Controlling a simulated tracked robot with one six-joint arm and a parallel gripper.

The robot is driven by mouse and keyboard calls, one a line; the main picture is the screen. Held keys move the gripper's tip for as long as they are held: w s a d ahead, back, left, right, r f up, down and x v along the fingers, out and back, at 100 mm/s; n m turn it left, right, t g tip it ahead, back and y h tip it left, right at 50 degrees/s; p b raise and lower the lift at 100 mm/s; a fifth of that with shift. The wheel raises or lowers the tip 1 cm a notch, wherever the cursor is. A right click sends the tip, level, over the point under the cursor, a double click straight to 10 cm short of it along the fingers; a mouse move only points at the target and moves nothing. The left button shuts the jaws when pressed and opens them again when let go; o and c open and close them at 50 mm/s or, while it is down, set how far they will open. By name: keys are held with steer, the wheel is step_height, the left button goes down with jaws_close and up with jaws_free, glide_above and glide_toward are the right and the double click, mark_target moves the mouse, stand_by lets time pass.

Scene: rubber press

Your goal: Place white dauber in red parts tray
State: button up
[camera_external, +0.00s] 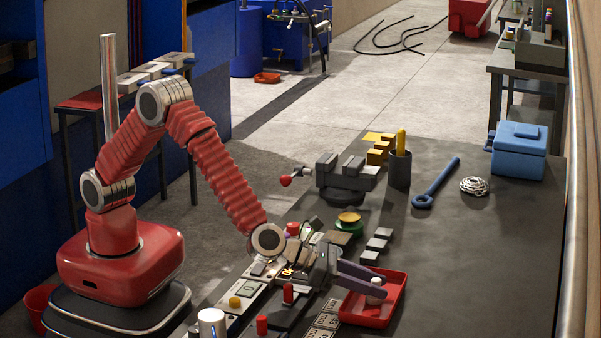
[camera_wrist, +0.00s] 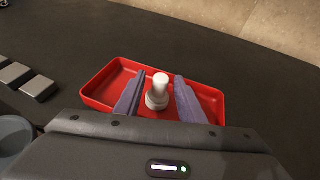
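The white dauber (camera_wrist: 159,90) stands upright inside the red parts tray (camera_wrist: 93,90) in the wrist view. In the external view the dauber (camera_external: 376,299) is partly hidden by a finger, and the tray (camera_external: 398,297) sits at the front of the dark bench. My gripper (camera_wrist: 158,76) has its two purple-grey fingers spread, one on each side of the dauber, with narrow gaps showing. In the external view my gripper (camera_external: 396,287) reaches over the tray from the left. The fingers' lower parts and the tray's near side are partly hidden.
Several grey blocks (camera_external: 376,245) lie just behind the tray. The bench right of the tray is clear.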

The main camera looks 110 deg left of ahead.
steer(key=v, duration=1.1)
steer(key=shift+s+r, duration=0.15)
steer(key=shift+s, duration=0.1)
steer(key=s+a+r+n+g+y, duration=0.1)
steer(key=s+a+r+n+g, duration=0.25)
steer(key=s+a+n, duration=0.5)
steer(key=s+a+r+n+g+y, duration=0.2)
steer(key=s+a+r+n, duration=0.3)
steer(key=s+a+n, duration=0.4)
steer(key=s+d+n+g+h, duration=0.2)
steer(key=s+n+h, duration=0.5)
steer(key=s+n, duration=0.8)
steer(key=s, duration=0.7)
steer(key=shift+d+r, duration=0.15)
steer(key=shift+d, duration=0.2)
